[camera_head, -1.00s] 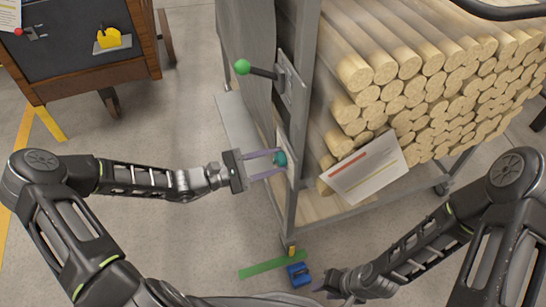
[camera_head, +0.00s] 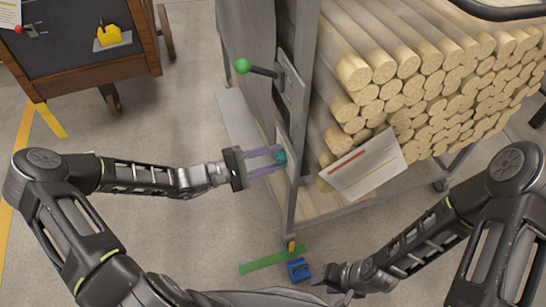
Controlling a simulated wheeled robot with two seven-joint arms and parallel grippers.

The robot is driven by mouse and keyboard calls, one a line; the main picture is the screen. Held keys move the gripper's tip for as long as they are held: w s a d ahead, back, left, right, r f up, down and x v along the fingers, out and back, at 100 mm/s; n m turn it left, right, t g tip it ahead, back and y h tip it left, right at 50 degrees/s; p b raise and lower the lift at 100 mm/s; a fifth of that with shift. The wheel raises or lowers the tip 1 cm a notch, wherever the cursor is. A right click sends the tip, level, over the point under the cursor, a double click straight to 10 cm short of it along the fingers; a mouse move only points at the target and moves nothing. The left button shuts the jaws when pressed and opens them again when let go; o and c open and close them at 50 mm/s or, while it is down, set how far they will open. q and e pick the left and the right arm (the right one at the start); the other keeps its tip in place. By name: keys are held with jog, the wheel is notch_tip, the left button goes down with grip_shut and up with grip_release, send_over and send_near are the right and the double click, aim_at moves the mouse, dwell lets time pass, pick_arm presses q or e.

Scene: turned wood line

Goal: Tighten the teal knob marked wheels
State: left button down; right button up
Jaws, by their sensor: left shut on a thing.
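The teal knob (camera_head: 281,157) sits on a light plate (camera_head: 291,168) on the side post of the wood cart. My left gripper (camera_head: 278,159) reaches it from the left, and its two purple fingers are shut on the knob. The fingers hide part of the knob, and any marking on it is too small to read. My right gripper (camera_head: 330,283) is low in the view, near the floor, partly hidden by its own arm; its fingers are hard to make out.
The cart (camera_head: 306,120) carries stacked round wood rods (camera_head: 400,95) with a paper sheet (camera_head: 363,165) in front. A green-balled lever (camera_head: 243,66) stands above the knob. A blue block (camera_head: 299,270) and green strip (camera_head: 262,261) lie on the floor. A dark cabinet (camera_head: 75,60) is back left.

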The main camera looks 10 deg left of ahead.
pick_arm(q)
jog(key=c, duration=0.9)
grip_release()
jog(key=v, duration=0.8)
jog(key=shift+p, duration=0.4)
jog(key=shift+d, duration=0.1)
